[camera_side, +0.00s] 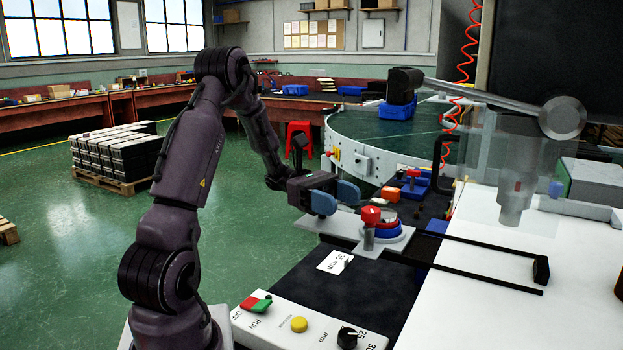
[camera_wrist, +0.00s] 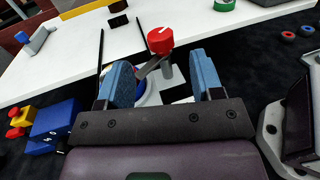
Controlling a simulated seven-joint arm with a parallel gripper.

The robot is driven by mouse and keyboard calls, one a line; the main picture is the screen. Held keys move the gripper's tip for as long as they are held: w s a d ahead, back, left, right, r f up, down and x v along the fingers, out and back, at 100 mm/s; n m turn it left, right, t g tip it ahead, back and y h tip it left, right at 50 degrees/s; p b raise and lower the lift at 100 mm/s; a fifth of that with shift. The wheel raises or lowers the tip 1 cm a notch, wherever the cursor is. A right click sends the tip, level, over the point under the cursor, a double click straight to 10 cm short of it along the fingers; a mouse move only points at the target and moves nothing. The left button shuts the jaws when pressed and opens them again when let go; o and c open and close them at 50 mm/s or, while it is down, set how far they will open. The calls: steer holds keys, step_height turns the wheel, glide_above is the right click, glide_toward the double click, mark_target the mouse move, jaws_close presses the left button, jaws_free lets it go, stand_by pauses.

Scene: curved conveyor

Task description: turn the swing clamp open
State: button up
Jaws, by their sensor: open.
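The swing clamp has a red knob (camera_side: 371,215) on a short grey post, beside a round grey fixture with a blue ring (camera_side: 387,230). In the wrist view the clamp's red knob (camera_wrist: 160,40) carries a white mark. A flat metal arm slants down-left from it over the round fixture, whose left part is hidden by a finger. My gripper (camera_side: 337,197) has blue fingers and is open and empty. It is just left of the knob in the side view. In the wrist view, the knob and post show between and beyond my gripper's fingertips (camera_wrist: 162,72), apparently not touched.
A control panel (camera_side: 290,328) with switches and a knob lies in front. The curved green conveyor (camera_side: 365,138) carries a blue bin (camera_side: 398,111). Two dark rods (camera_side: 490,272) cross the white table (camera_side: 455,318). A blue block (camera_wrist: 52,122) with red and yellow parts sits left in the wrist view.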

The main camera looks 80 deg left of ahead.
steer(key=v, duration=0.3)
steer(key=shift+s+a, duration=0.15)
steer(key=shift+a, duration=0.2)
step_height(320, 180, up, 10)
steer(key=d+m+g+y, duration=0.4)
steer(key=d+m+g, duration=0.25)
steer(key=d, duration=0.55)
steer(key=s+d+m+t+y, duration=0.1)
steer(key=s+d+m+y, duration=0.3)
steer(key=m, duration=0.4)
steer(key=s+d+m+t+y, duration=0.2)
steer(key=s+d+m+y, duration=0.1)
steer(key=m+y, duration=0.4)
steer(key=shift+s+d+r+m+y, duration=0.2)
steer(key=shift+s+d+m+y, duration=0.25)
steer(key=shift+m, duration=0.8)
steer(key=shift+w+d, duration=0.1)
